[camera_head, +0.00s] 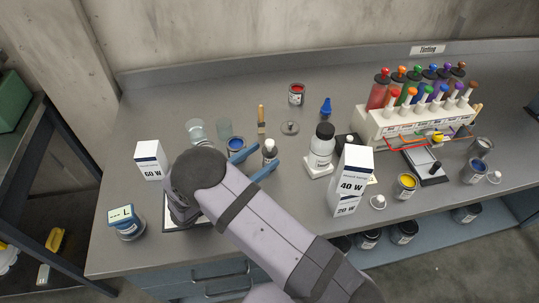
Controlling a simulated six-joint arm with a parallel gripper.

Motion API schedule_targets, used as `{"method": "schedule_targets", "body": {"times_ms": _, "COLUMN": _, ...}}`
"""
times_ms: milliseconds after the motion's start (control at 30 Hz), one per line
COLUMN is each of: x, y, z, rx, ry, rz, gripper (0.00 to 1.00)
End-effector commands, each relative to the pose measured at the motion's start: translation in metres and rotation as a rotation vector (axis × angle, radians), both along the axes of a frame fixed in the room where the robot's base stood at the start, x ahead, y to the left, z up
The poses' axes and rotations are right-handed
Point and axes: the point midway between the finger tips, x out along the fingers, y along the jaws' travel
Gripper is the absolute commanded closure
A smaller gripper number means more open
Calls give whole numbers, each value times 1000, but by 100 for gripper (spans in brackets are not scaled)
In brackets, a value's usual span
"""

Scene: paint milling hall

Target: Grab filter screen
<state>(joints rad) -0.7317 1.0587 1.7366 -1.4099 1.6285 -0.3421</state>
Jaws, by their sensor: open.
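I cannot pick out a filter screen for certain. A small round grey disc (290,128) with a raised centre lies flat on the bench behind my gripper; it could be a screen or a can lid. My gripper (267,154) has two blue fingers, spread apart and pointing to the back right. My arm hides part of the bench, including most of a flat dark-edged board (174,225) under the wrist.
Near the fingers stand a blue paint can (236,144), clear beakers (196,131) and a brush (261,120). To the right are a white bottle (320,150), a tall white box (351,182) and a bottle rack (383,129). The back left of the bench (150,100) is clear.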

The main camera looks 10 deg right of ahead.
Motion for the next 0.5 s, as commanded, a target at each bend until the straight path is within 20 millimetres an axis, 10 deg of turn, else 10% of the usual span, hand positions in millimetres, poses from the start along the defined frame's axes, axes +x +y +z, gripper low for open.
{"method": "schedule_targets", "body": {"times_ms": 500, "x": 9, "y": -15, "z": -5, "rx": -1, "ry": -1, "rz": -2, "gripper": 44}}
